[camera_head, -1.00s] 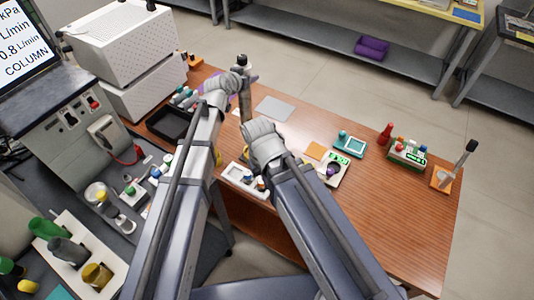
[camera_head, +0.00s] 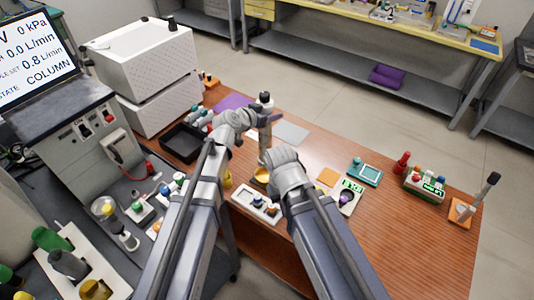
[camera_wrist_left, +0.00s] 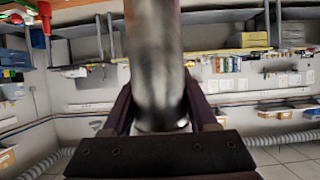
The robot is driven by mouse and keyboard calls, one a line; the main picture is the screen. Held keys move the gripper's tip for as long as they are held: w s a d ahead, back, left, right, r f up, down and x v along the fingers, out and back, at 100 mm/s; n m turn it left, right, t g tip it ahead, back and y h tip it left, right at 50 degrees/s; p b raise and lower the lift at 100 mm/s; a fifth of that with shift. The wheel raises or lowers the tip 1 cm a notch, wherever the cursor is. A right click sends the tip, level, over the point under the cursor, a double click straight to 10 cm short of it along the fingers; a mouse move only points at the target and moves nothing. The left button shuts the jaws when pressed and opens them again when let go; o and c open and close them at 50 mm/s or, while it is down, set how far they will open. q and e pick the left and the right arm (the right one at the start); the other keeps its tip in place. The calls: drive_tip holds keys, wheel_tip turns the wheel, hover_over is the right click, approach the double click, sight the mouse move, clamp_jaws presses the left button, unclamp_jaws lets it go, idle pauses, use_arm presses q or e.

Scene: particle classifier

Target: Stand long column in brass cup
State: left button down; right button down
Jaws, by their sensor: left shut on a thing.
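The long column (camera_head: 265,133) is a grey cylinder with a dark cap, held upright or nearly so. My left gripper (camera_head: 268,119) is shut on it below the cap. In the left wrist view the blurred grey column (camera_wrist_left: 155,65) stands between the two dark fingers (camera_wrist_left: 160,108). The brass cup (camera_head: 261,174) is on the wooden table just below the column's lower end. I cannot tell whether the column's end is inside the cup or above it. My right wrist is just right of the cup; its fingers are hidden.
A white tray (camera_head: 247,203) with small knobs lies in front of the cup. A black tray (camera_head: 181,143) and white boxes (camera_head: 155,95) are to the left. A grey card (camera_head: 292,132) lies behind. A teal device (camera_head: 365,172) and green rack (camera_head: 424,185) stand to the right.

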sight(269, 135)
use_arm(q)
drive_tip(key=shift+f+b, duration=2.9)
drive_tip(key=shift+f, duration=0.1)
drive_tip(key=shift+f+b, duration=1.85)
drive_tip(key=shift+f, duration=0.15)
drive_tip(key=shift+c, duration=0.9)
unclamp_jaws()
